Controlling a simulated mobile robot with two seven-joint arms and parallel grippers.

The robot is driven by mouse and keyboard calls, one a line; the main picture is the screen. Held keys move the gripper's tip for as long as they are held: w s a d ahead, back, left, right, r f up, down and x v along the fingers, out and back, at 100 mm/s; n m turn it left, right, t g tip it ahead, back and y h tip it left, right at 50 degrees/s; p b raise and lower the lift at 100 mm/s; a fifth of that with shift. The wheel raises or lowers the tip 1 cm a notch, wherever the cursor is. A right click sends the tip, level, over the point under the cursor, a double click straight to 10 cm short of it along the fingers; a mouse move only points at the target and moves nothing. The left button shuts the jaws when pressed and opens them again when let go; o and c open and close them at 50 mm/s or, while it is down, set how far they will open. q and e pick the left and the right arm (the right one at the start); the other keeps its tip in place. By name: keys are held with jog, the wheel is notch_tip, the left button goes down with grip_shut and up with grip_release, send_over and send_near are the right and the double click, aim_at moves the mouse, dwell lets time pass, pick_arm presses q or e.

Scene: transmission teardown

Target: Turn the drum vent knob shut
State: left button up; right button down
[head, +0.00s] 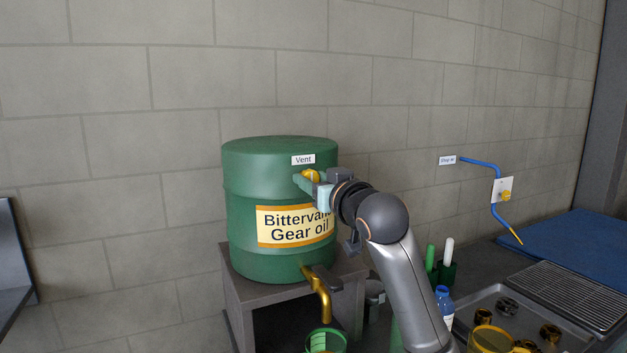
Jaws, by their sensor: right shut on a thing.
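A green drum (240,230) labelled Bittervale Gear oil stands on a grey stand against the wall. Its yellow vent knob (311,175) sits on the drum's upper front, just below the white Vent label (303,160). My right gripper (308,181) is at the knob, with its fingers shut on it. The fingers and the gripper body hide part of the knob, so its turn angle cannot be told. My left gripper is not in view.
A brass tap (319,291) juts from the drum's lower front above a green container (325,341). A blue bottle (443,303) and a metal tray with several brass parts lie right of my arm. A blue pipe (482,164) runs on the wall.

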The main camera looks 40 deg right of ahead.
jog(key=shift+m, duration=0.3)
jog(key=m, duration=0.3)
jog(key=shift+m, duration=0.3)
jog(key=m, duration=0.4)
jog(key=shift+d+m, duration=0.1)
jog(key=shift+m, duration=0.2)
jog(key=m, duration=0.4)
jog(key=shift+f, duration=0.15)
jog(key=shift+d+f+m, duration=0.1)
jog(key=shift+m, duration=2.4)
jog(key=shift+c, duration=2)
grip_release()
jog(key=shift+s, duration=0.1)
